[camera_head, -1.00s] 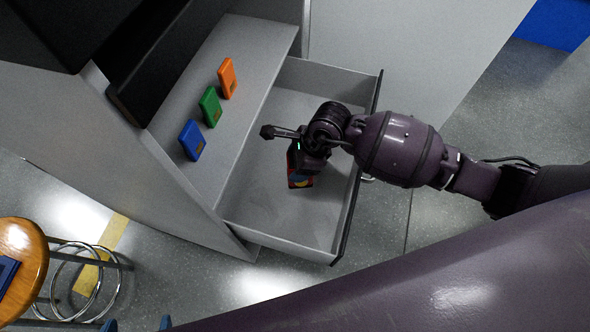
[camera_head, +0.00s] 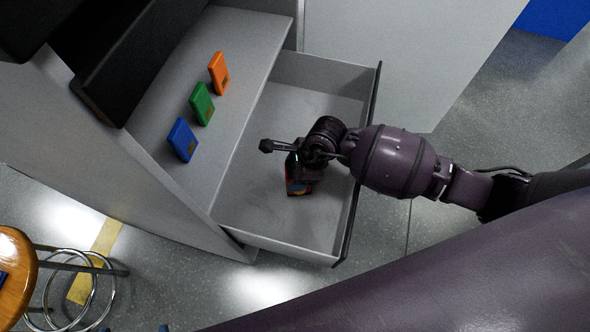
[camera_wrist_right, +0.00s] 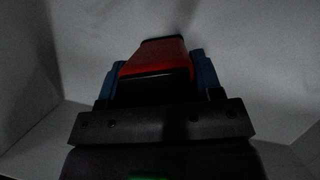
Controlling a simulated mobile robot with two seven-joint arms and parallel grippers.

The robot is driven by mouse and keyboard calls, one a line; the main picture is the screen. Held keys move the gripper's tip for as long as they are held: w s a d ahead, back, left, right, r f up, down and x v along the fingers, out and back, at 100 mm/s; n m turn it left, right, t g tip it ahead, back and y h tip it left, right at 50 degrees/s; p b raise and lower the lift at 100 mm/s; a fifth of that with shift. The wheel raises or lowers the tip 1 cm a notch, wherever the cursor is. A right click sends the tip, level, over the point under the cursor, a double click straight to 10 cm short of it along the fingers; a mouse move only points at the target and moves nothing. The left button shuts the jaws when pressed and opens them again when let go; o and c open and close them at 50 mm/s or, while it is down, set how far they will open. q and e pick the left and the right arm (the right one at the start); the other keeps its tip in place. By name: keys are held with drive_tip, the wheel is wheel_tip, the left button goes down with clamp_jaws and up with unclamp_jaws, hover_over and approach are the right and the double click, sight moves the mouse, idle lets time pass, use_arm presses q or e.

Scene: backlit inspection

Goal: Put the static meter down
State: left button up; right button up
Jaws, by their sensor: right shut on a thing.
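In the right wrist view the meter (camera_wrist_right: 152,66) is red with black ends. It sits between the two blue fingers of my right gripper (camera_wrist_right: 160,80), which is shut on it. The gripper is down inside the open drawer (camera_head: 262,215). I cannot tell whether the meter touches the drawer floor. My left gripper does not show.
A blue case (camera_head: 183,140), a green one (camera_head: 202,104) and an orange one (camera_head: 219,73) stand on the shelf beside the drawer. The drawer floor around the meter is bare. A wooden stool (camera_head: 16,275) stands at lower left.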

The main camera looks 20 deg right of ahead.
drive_tip(key=o, duration=1.1)
drive_tip(key=shift+d+r, duration=0.1)
drive_tip(key=shift+r, duration=0.4)
drive_tip(key=p+v, duration=0.1)
drive_tip(key=v, duration=0.1)
drive_tip(key=p+v, duration=0.1)
drive_tip(key=v, duration=0.1)
drive_tip(key=shift+w+r, duration=0.15)
drive_tip(key=shift+r, duration=0.25)
use_arm(q)
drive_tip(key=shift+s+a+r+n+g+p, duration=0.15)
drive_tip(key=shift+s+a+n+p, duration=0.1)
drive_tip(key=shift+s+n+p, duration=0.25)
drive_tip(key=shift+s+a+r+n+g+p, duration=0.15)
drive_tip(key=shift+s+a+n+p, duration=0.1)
drive_tip(key=shift+p, duration=0.3)
use_arm(e)
drive_tip(key=v, duration=0.6)
drive_tip(key=shift+s+d+r, duration=0.2)
drive_tip(key=shift+d, duration=0.05)
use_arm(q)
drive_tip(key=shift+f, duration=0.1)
